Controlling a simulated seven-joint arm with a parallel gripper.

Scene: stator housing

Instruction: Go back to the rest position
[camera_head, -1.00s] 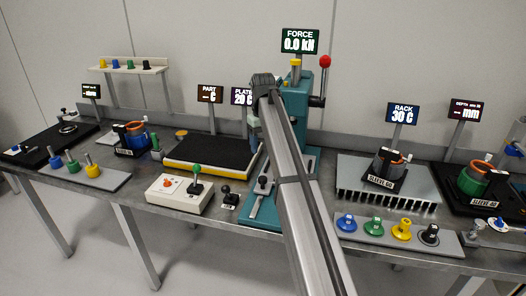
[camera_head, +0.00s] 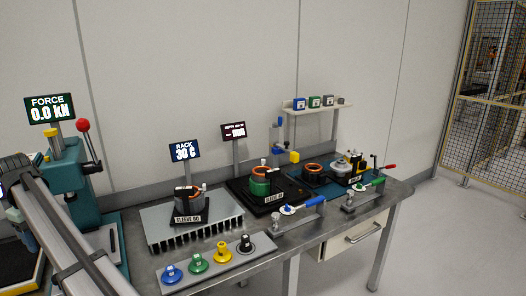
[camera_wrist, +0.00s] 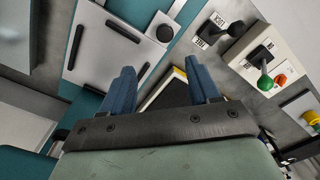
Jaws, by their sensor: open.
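My gripper (camera_wrist: 162,90) shows in the wrist view with its two blue fingers apart and nothing between them. It hangs above the bench, beside the press base plate (camera_wrist: 85,45), with a black and yellow-edged plate (camera_wrist: 170,95) behind the fingers.
A control box (camera_wrist: 272,55) with a joystick lies right of the fingers. In the head view, a finned rack (camera_head: 150,232), a tray of coloured knobs (camera_head: 185,278) and a black fixture (camera_head: 238,190) stand on the bench. A mesh fence (camera_head: 495,110) is at far right.

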